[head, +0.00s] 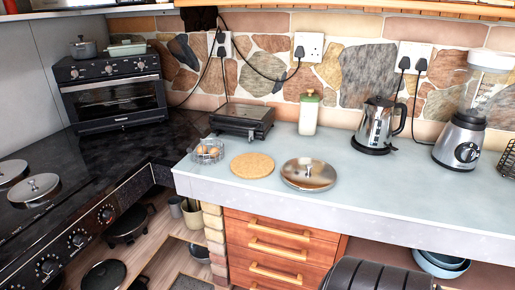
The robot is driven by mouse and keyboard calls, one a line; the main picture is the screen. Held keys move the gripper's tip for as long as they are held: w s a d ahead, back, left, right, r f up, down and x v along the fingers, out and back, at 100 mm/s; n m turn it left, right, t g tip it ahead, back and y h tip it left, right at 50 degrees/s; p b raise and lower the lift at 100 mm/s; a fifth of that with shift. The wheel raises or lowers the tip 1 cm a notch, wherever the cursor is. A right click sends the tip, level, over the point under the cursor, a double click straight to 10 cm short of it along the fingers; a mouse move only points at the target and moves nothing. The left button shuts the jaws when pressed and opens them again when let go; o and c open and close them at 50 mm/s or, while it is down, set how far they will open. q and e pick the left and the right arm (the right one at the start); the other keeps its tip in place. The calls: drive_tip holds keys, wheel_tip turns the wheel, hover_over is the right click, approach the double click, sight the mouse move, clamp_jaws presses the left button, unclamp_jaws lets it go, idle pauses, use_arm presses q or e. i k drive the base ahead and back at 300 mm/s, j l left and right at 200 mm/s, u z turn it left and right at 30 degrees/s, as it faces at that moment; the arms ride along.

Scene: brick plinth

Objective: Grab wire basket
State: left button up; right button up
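A small round wire basket (208,151) with brown, egg-like things in it stands on the pale countertop (405,198), near its left end. A black wire rack or basket (508,158) is cut off by the right edge of the head view, so its full shape is hidden. Neither of my grippers shows in this view.
A cork mat (252,164) and a steel lid (308,174) lie right of the small basket. A black grill (242,121), cream bottle (309,112), kettle (377,125) and blender (466,125) stand behind. The front right counter is clear.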

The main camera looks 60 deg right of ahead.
sight(191, 149)
drive_tip(key=z, duration=1.4)
drive_tip(key=i+l+z, duration=0.3)
drive_tip(key=l+z, duration=0.15)
drive_tip(key=i+l+z, duration=0.45)
